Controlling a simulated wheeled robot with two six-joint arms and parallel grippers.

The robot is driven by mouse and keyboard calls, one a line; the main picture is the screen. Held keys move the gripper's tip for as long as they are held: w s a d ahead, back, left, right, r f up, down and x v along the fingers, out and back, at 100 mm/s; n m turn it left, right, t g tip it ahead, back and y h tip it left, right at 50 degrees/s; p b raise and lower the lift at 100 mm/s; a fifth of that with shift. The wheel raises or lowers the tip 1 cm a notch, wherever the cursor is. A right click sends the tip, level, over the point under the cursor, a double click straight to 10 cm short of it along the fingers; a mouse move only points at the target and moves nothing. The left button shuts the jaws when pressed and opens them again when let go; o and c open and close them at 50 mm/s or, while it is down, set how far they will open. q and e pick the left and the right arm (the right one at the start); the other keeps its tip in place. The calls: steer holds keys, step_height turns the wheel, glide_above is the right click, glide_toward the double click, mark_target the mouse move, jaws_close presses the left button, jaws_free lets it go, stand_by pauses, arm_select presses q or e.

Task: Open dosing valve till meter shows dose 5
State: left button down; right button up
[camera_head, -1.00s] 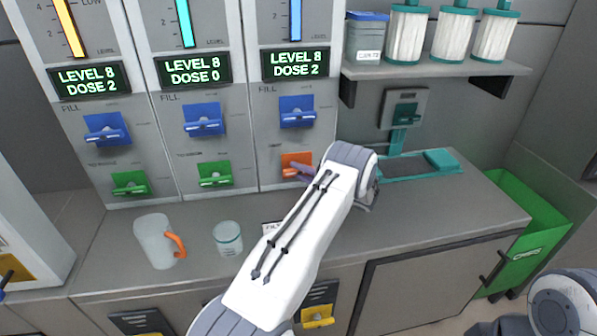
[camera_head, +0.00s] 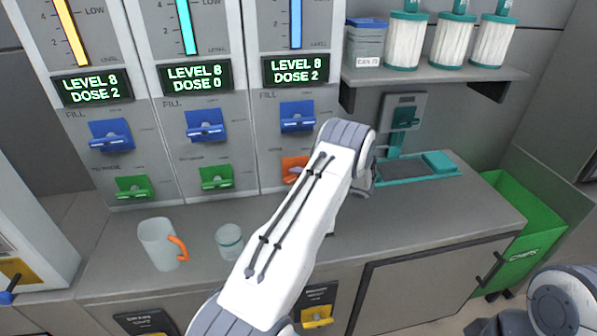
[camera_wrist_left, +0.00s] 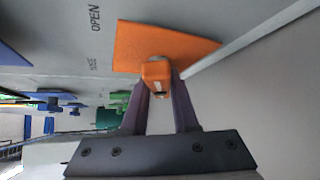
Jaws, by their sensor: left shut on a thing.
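The right-hand dosing unit has an orange valve (camera_head: 292,162) low on its panel, partly hidden behind my left arm. Its meter (camera_head: 296,70) reads LEVEL 8, DOSE 2. My left gripper is at this valve, mostly hidden by the arm in the head view. In the left wrist view my left gripper (camera_wrist_left: 159,90) is shut on the orange valve's knob (camera_wrist_left: 156,70), which stands out from an orange plate (camera_wrist_left: 175,46). The word OPEN shows on the panel nearby. My right gripper is not in view; only part of my right arm shows at lower right.
The left meter (camera_head: 91,88) reads DOSE 2 and the middle one (camera_head: 195,77) DOSE 0. Both units have green valves below blue fill handles. A jug with an orange handle (camera_head: 156,243) and a small jar (camera_head: 229,240) stand on the counter. A green bin (camera_head: 525,222) stands at right.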

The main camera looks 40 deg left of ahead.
arm_select(q)
steer(key=shift+r+n+t+h+p, duration=0.1)
steer(key=shift+n+t+h+p, duration=0.25)
steer(key=shift+n+t+h, duration=0.45)
steer(key=shift+w+d+n+t+h, duration=0.1)
steer(key=shift+n+t+h, duration=0.4)
steer(key=shift+h, duration=0.5)
steer(key=c, duration=0.7)
jaws_free()
steer(key=b+v, duration=0.1)
steer(key=v, duration=0.9)
steer(key=shift+d+r, duration=0.1)
steer(key=shift+d, duration=0.05)
